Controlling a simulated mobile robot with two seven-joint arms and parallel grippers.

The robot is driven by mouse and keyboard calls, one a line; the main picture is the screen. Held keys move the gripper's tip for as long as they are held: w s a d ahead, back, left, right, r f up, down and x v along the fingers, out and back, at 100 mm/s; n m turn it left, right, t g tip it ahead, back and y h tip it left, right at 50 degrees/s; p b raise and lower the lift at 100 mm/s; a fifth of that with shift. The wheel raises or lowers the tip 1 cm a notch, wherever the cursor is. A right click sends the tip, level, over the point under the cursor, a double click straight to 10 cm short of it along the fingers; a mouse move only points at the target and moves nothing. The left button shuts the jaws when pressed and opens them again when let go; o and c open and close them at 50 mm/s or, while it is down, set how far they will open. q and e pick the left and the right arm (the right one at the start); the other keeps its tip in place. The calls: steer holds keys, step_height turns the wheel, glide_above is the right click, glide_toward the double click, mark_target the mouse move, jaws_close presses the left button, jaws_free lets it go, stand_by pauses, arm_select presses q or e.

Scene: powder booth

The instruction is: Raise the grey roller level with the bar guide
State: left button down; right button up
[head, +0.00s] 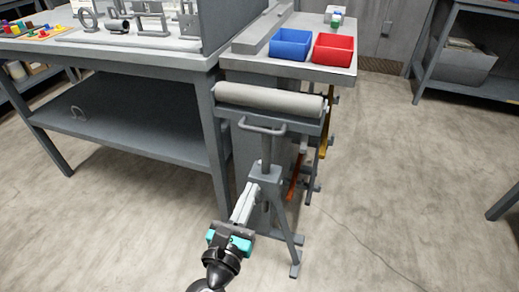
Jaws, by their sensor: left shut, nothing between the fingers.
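The grey roller (270,99) lies level across the top of a roller stand (266,172) with splayed legs, close to the front edge of a small table. It looks lower than the tabletop. A bent grey handle (262,127) sits just under the roller. A long grey bar (263,29), perhaps the bar guide, lies along the left of the tabletop. My left gripper (248,191), with teal parts, is shut and empty, its fingertips beside the stand's collar. I cannot tell whether they touch it. My right gripper is out of view.
A blue bin (290,44) and a red bin (333,49) stand on the small table (300,71). A larger workbench (110,50) with metal parts and a lower shelf is at left. Orange bars show behind the stand.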

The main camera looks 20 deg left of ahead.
arm_select(q)
steer(key=w+r+p, duration=0.4)
steer(key=w, duration=0.6)
steer(key=shift+w+d, duration=0.2)
steer(key=shift+d, duration=0.05)
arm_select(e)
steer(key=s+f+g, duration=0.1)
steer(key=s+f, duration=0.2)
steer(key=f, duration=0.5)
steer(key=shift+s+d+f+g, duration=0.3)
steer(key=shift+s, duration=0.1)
arm_select(q)
steer(key=shift+r, duration=0.1)
steer(key=shift+r+p, duration=0.1)
steer(key=shift+p, duration=0.2)
